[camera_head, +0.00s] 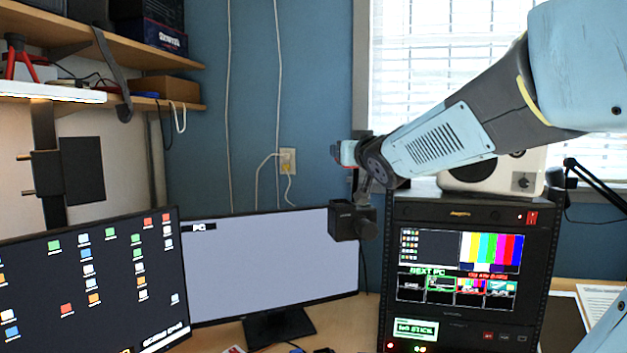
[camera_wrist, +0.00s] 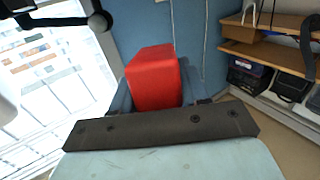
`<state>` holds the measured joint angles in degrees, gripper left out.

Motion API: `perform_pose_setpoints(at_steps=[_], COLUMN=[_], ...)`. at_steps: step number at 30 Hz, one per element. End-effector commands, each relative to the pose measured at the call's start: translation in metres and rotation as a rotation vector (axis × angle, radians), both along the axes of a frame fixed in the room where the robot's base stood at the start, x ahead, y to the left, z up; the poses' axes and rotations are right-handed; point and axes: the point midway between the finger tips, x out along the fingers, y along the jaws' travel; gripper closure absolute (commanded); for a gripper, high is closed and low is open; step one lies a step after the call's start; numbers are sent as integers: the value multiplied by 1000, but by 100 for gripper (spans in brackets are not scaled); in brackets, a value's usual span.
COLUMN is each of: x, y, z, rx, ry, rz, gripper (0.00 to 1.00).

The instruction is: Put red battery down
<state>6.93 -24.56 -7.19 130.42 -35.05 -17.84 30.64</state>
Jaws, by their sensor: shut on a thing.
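The red battery (camera_wrist: 151,76) is a plain red block in the wrist view, upright in the picture between the blue-grey fingers of my gripper (camera_wrist: 154,92). My gripper is shut on it. The battery's lower part is hidden behind the dark bar of my wrist. In the head view my gripper (camera_head: 347,153) is at the end of my arm, in the air in front of the blue wall and above the monitors.
A dark equipment case (camera_head: 461,285) with a lit screen stands on the desk below my arm. A grey-screen monitor (camera_head: 275,265) and a dark monitor (camera_head: 90,285) stand left of it. A wooden shelf (camera_head: 80,42) is at upper left. A little desk (camera_head: 345,325) is bare.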

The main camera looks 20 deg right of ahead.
Motion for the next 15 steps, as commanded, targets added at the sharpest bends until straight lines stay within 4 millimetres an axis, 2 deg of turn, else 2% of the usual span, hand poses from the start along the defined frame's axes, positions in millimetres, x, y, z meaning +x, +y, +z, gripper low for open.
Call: perform_pose_setpoints(at_steps=[8, 15], x=[-3, -6], y=[-3, -13], z=[0, -2], rx=[6, 11], ry=[68, 130], rz=[0, -19], gripper=[100, 100])
